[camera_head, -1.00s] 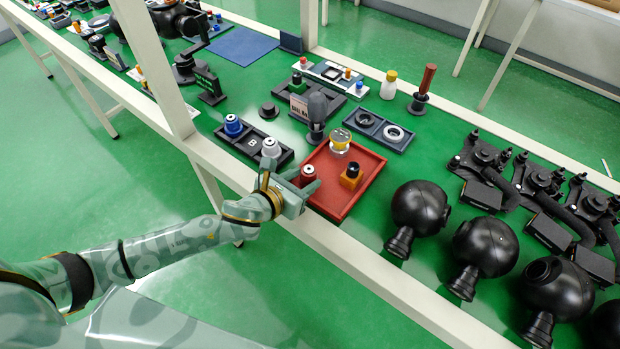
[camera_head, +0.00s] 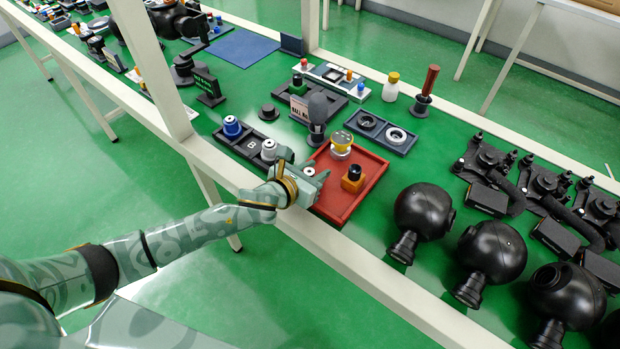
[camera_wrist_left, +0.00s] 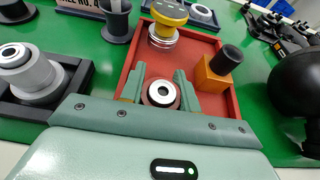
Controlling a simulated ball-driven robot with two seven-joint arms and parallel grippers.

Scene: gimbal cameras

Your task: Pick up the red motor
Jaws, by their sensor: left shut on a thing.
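The red motor shows in the left wrist view (camera_wrist_left: 162,93) as a dark red ring with a white top and a dark centre. It sits between the two fingers of my left gripper (camera_head: 312,178), which is shut on it. In the head view the gripper hides most of the motor, and only its pale top shows. The motor is over the near left part of the red tray (camera_head: 343,207). I cannot tell whether it touches the tray floor. My right gripper is not in view.
In the tray are an orange block with a black knob (camera_head: 353,180) and a yellow-topped part (camera_head: 341,145). A black holder (camera_head: 250,146) with blue and grey motors stands to the left. Black spheres (camera_head: 424,212) stand to the right. A dark blue tray (camera_head: 381,132) with rings lies behind.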

